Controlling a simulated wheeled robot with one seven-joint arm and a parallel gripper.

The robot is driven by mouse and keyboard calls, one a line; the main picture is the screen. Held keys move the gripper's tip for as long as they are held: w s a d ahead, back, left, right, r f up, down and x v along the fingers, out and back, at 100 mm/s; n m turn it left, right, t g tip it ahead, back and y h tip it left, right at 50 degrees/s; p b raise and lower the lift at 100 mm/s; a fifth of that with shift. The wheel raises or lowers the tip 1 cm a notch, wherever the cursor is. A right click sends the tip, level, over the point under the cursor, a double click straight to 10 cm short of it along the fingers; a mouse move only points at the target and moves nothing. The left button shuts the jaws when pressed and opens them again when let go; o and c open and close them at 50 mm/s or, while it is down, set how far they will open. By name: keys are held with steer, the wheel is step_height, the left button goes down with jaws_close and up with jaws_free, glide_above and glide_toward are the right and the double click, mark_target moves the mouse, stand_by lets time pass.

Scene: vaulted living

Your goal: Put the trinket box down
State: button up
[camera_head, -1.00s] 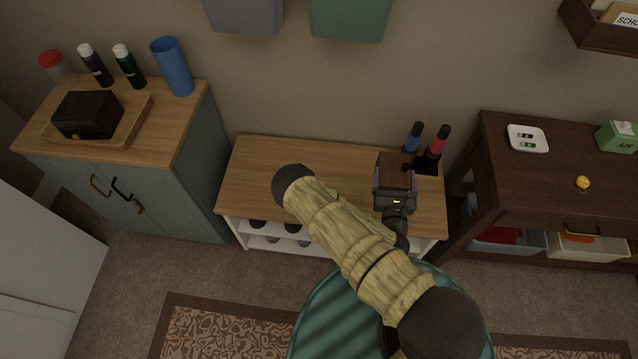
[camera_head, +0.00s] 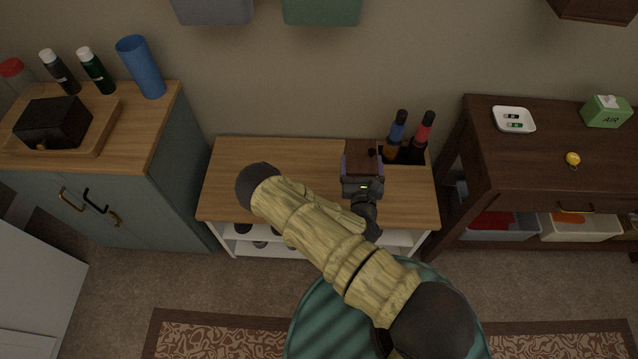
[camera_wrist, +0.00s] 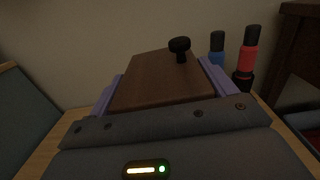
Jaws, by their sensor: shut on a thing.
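The trinket box (camera_head: 362,154) is dark brown wood with a small black knob on top. My gripper (camera_head: 362,170) is shut on it, with a purple-grey finger along each side. In the wrist view the trinket box (camera_wrist: 162,80) fills the space between the fingers (camera_wrist: 160,90). It is over the wooden top of the low bench (camera_head: 265,165), near its right part. I cannot tell whether its underside touches the bench top; its lower part is hidden.
The bench's left part is clear. A blue-grey cabinet (camera_head: 165,190) stands left, a dark table (camera_head: 560,190) right. A white dish (camera_head: 514,120) lies on that table.

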steer(key=w+a+f+b, duration=0.4)
steer(key=a+f+b, duration=0.25)
steer(key=b, duration=1.35)
glide_above(310, 181)
steer(key=s, duration=0.4)
steer(key=f, duration=0.3)
steer(key=shift+w+d+f+n, duration=0.1)
steer(key=shift+w+f+n, duration=0.1)
steer(key=shift+f+n, duration=0.1)
step_height(310, 181, down, 6)
steer(key=b, duration=0.2)
steer(key=shift+f, duration=0.1)
steer(key=shift+f+b, duration=0.7)
steer(key=shift+f, duration=1.2)
steer(key=shift+f, duration=0.15)
